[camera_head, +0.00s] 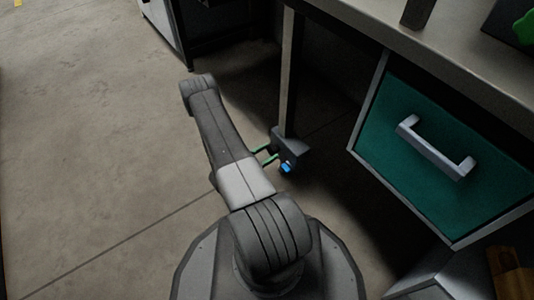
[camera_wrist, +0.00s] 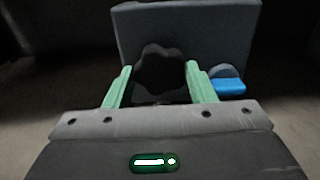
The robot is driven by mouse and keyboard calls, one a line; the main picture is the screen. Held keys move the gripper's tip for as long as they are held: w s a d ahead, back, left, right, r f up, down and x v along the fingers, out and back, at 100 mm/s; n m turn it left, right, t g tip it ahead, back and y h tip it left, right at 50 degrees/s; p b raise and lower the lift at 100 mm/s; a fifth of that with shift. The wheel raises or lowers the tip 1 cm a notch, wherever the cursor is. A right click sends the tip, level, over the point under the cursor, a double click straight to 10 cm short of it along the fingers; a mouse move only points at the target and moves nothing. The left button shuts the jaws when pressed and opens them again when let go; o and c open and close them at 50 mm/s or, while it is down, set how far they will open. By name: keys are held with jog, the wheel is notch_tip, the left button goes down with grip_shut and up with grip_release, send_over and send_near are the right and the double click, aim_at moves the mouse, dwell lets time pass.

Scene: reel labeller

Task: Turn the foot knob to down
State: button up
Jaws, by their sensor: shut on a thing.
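The foot knob (camera_wrist: 160,72) is a dark, lobed knob on the front of a grey block (camera_wrist: 230,40) in the wrist view. My gripper (camera_wrist: 158,84) has its two green fingers on either side of the knob, shut on it. In the head view the grey block (camera_head: 293,145) sits at the bottom of a table leg, and my gripper's green fingers (camera_head: 264,154) reach it from the left. The knob itself is hidden there. A blue piece (camera_wrist: 229,87) sticks out at the block's lower right; it also shows in the head view (camera_head: 286,168).
The table leg (camera_head: 289,75) rises from the block to the worktop (camera_head: 440,40). A green drawer (camera_head: 420,150) with a grey handle (camera_head: 435,146) hangs at the right. A dark-framed cabinet (camera_head: 165,25) stands at the back. Open floor (camera_head: 90,130) lies to the left.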

jog(key=n, duration=0.4)
jog(key=shift+n, duration=0.4)
jog(key=n, duration=0.9)
jog(key=shift+n, duration=1.9)
jog(key=o, duration=1)
jog(key=shift+c, duration=0.2)
jog(key=p+v, duration=0.3)
jog(key=v, duration=1.1)
